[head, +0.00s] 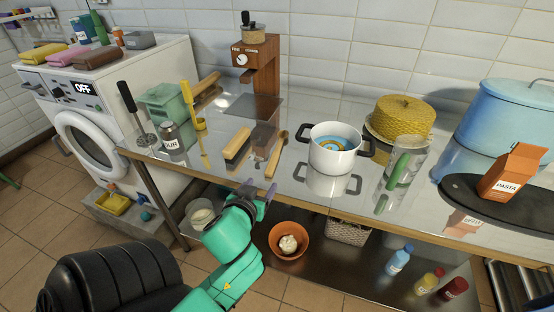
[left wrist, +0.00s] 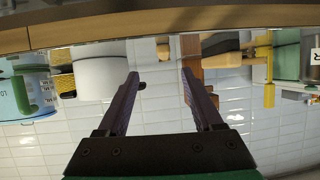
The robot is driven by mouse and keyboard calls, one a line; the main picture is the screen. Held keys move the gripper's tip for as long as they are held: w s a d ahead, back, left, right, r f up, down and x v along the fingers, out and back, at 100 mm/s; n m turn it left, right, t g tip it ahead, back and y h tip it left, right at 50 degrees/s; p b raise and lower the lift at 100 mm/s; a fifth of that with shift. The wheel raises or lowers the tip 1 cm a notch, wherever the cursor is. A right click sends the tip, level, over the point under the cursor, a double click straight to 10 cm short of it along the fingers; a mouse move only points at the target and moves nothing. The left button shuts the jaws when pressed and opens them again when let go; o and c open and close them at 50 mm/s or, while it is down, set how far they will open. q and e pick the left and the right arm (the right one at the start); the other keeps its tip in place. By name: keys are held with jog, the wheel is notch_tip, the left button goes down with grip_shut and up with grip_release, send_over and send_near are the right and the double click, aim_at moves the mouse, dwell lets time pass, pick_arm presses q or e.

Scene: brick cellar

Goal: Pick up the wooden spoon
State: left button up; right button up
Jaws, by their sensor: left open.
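The wooden spoon (head: 277,152) lies on the shiny metal table, between a brush and the white pot, pointing toward the front edge. My left gripper (head: 258,192) is open and empty just in front of the table edge, a little below and in front of the spoon's near end. The left wrist view is upside down; its open fingers (left wrist: 160,72) have nothing between them. A small brown wooden end (left wrist: 163,51) there may be the spoon; I cannot be sure. My right gripper does not show.
A wooden brush (head: 237,146) lies just left of the spoon. The white pot (head: 335,155) stands to its right. A wooden coffee machine (head: 262,70) stands behind. The table's front edge (head: 310,205) is close to my gripper. A lower shelf holds an orange bowl (head: 288,243).

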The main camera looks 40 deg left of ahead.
aim_at(272, 162)
pick_arm(q)
jog(key=x, duration=0.4)
jog(key=r+x, duration=0.1)
jog(key=x, duration=0.4)
jog(key=a+b+x, duration=0.1)
jog(key=x, duration=0.4)
jog(key=shift+w+r, duration=0.2)
jog(key=shift+w, duration=0.1)
jog(key=shift+s+r, duration=0.1)
jog(key=shift+c, duration=1.2)
grip_shut()
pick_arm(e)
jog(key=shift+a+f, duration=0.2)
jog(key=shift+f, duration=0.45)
